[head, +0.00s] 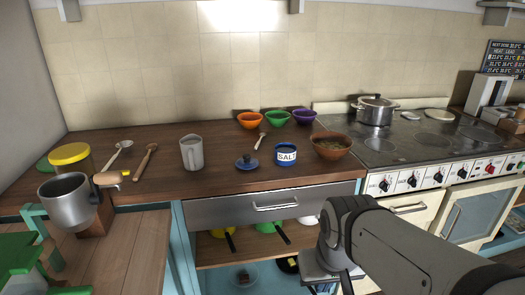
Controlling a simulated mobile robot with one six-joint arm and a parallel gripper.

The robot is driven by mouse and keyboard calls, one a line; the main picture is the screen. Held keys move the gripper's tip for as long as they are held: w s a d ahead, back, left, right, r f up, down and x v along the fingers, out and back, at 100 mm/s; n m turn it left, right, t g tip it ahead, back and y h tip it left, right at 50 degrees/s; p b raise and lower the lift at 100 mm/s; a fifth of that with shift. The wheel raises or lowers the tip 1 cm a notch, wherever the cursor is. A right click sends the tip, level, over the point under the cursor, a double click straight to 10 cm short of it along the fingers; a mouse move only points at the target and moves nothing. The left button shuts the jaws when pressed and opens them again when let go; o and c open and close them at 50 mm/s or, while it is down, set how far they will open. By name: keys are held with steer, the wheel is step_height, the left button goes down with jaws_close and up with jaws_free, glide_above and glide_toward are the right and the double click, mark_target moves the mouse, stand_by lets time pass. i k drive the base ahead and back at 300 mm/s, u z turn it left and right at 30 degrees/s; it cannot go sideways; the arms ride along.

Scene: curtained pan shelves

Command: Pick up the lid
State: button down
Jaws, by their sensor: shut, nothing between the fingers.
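A small dark blue lid (247,163) with a knob on top lies on the wooden counter (215,182), near its front edge. Just right of it stands an open blue and white jar marked SALT (286,155). My gripper (345,282) is at the lower right, below counter height and in front of the open shelves, well apart from the lid. It points downward and looks shut and empty; its fingertips are small and partly hidden by my wrist. A steel pot (375,111) on the stove also has a lid on it.
A wooden spoon (259,142) and coloured bowls (278,117) are behind. Below are a drawer (270,206) and shelves with pans (268,227).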

mark_target(247, 162)
steer(key=u, duration=0.35)
steer(key=i, duration=1.45)
steer(key=z, duration=0.15)
